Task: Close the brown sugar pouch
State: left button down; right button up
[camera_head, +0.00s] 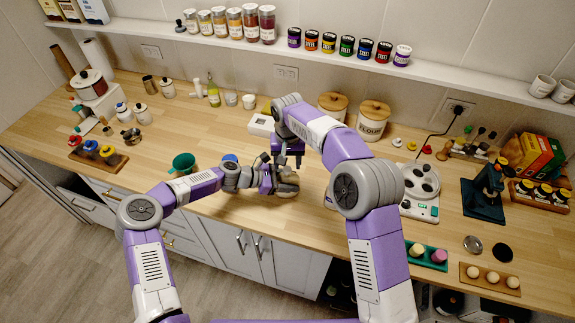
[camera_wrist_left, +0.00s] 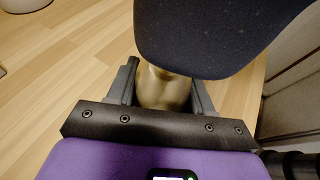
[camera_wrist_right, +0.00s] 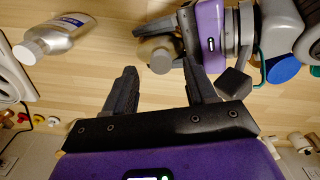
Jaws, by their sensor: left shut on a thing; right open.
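My left gripper (camera_head: 290,185) is shut on a gold-tan rounded thing (camera_wrist_left: 165,92), probably the brown sugar pouch; no label shows. Its grey-brown end (camera_wrist_right: 161,60) shows between the left fingers in the right wrist view. A large dark shape (camera_wrist_left: 215,35) covers its upper part in the left wrist view, so I cannot tell whether it is open. My right gripper (camera_wrist_right: 160,88) is open and empty, over the counter beside the left gripper. In the head view the arms hide most of this spot.
A silver bottle with a white cap (camera_wrist_right: 55,38) lies near the right gripper. A dark block (camera_wrist_right: 235,82) and a blue disc (camera_wrist_right: 283,68) are on the other side. A green funnel (camera_head: 184,162) and a white scale (camera_head: 420,188) flank the work spot. Canisters (camera_head: 373,118) stand behind.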

pick_arm(q)
jog(key=shift+f, duration=0.1)
pick_arm(e)
notch_tip(320, 180, up, 10)
jog(key=shift+s, duration=0.15)
jog(key=shift+d+f, duration=0.1)
pick_arm(q)
jog(key=shift+c, duration=2)
grip_release()
jog(key=v, duration=0.7)
jog(key=shift+a, duration=0.25)
pick_arm(e)
jog(key=shift+f, duration=0.15)
